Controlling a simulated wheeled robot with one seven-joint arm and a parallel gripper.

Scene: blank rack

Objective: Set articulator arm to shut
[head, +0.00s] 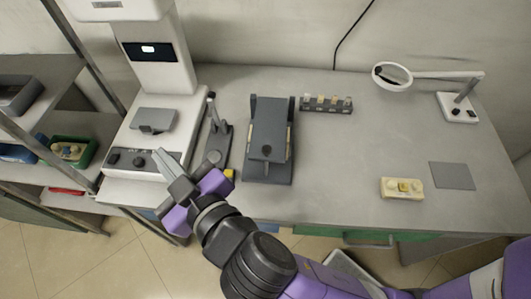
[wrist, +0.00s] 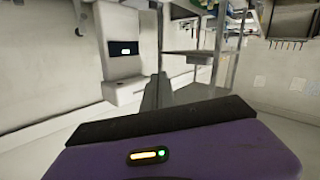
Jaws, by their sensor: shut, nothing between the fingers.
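A dark grey device with two rear posts (head: 268,125) stands mid-table and looks like the articulator. Its broad top plate lies low over the base, with pale strips along both sides and a round dark knob near the front. Whether the plate is fully down I cannot tell. My gripper (head: 167,160) is left of it, in front of the white machine, apart from the device, with its fingers together and empty. In the wrist view the closed fingers (wrist: 155,92) point away toward a shelf rack; the articulator is not seen there.
A slim dark stand with an upright rod (head: 216,138) is between my gripper and the device. A white machine (head: 150,125) stands left. A small rack (head: 326,104), a magnifier lamp (head: 392,76), a beige block (head: 401,188) and a grey mat (head: 452,176) are right. The table's right middle is clear.

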